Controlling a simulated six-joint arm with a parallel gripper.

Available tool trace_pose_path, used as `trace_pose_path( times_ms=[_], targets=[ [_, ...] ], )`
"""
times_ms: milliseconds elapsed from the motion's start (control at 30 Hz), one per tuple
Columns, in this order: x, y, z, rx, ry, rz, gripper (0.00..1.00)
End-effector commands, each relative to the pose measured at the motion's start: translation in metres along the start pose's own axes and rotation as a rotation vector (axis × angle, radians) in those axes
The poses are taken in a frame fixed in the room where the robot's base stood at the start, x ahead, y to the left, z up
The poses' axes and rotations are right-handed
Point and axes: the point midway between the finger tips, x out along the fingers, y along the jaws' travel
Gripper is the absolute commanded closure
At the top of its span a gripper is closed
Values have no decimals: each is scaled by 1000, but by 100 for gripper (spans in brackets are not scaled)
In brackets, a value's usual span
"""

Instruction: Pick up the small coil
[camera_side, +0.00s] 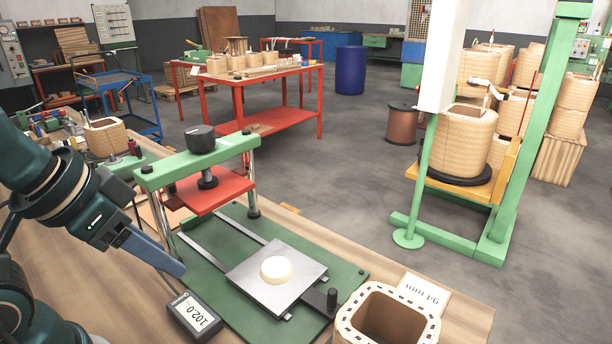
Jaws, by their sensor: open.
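A tan, hollow coil (388,318) with a slotted pale top rim stands at the bench's front edge, cut off by the bottom of the picture. Another tan coil (106,138) with an open top stands at the back left of the bench. The frames do not name which is the small coil. My gripper (165,255) is at the left, over the bench beside the green press, pointing down to the right. It is open and holds nothing visible. One blue-grey finger shows clearly. It is well apart from both coils.
The green press (195,158) with a red plate stands mid-bench; a steel plate (262,283) bearing a cream disc lies on its rails. A "94 mm" card (424,296) lies by the front coil. A green frame (531,130) holds a large coil beyond the bench.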

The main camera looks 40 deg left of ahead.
Motion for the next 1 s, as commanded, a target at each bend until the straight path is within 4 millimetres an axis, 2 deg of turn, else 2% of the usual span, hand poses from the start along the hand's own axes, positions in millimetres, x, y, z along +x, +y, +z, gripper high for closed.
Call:
trace_pose_path(
  times_ms=[33,67,367,467,567,733,867,1000],
  targets=[
    [0,0,0,0,0,0,50],
    [0,0,0,0,0,0,60],
    [0,0,0,-5,0,0,60],
    [-4,0,0,-57,-12,-2,60],
    [-19,-1,-19,-114,10,-5,60],
    [-37,8,-63,-180,-16,9,60],
    [-41,23,-96,-204,-55,21,60],
    [-35,45,-127,-212,-103,30,60]
  ],
)
